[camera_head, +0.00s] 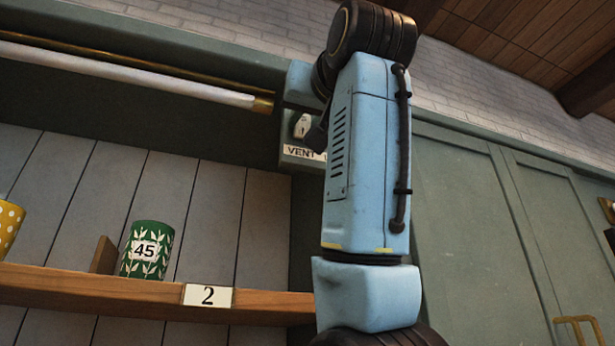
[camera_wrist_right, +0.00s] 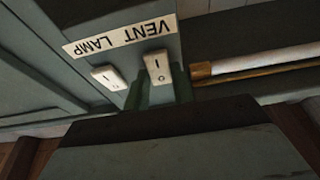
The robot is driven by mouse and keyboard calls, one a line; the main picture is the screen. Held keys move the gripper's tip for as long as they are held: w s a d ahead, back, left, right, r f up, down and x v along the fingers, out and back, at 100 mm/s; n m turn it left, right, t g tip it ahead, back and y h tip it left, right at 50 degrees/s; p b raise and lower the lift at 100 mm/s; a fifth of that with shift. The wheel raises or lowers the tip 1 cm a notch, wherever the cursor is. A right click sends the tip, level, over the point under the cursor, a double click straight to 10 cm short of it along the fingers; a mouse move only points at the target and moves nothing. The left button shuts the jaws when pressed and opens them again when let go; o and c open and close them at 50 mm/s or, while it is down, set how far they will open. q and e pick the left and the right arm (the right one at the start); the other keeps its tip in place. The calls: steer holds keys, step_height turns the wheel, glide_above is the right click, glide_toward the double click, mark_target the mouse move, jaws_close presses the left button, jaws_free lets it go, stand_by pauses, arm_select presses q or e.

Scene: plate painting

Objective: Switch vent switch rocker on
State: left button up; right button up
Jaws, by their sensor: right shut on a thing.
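The vent switch rocker (camera_wrist_right: 157,66) is a pale rocker marked I and O on a grey-green switch box (camera_wrist_right: 150,18), beside the VENT LAMP label (camera_wrist_right: 120,36). In the wrist view my right gripper (camera_wrist_right: 160,88) has its dark green fingers on both sides of this rocker, shut on it. Which end of the rocker is pressed in is unclear. In the head view the vent rocker (camera_head: 302,125) shows above the VENT label (camera_head: 301,152), and my right arm hides the rest of the box and the fingertips. My left gripper is not in view.
The lamp rocker (camera_wrist_right: 107,77) sits close beside the vent rocker. A white tube lamp with brass ends (camera_head: 130,72) runs left of the box. Below is a wooden shelf (camera_head: 90,287) with a green cup (camera_head: 147,250) and a yellow dotted cup (camera_head: 8,226). Green cabinet doors (camera_head: 475,220) stand right.

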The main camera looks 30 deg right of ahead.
steer(key=o, duration=1)
steer(key=shift+s, duration=0.1)
steer(key=b+v, duration=0.4)
steer(key=v, duration=0.9)
steer(key=shift+s+b, duration=0.2)
steer(key=shift+b, duration=0.2)
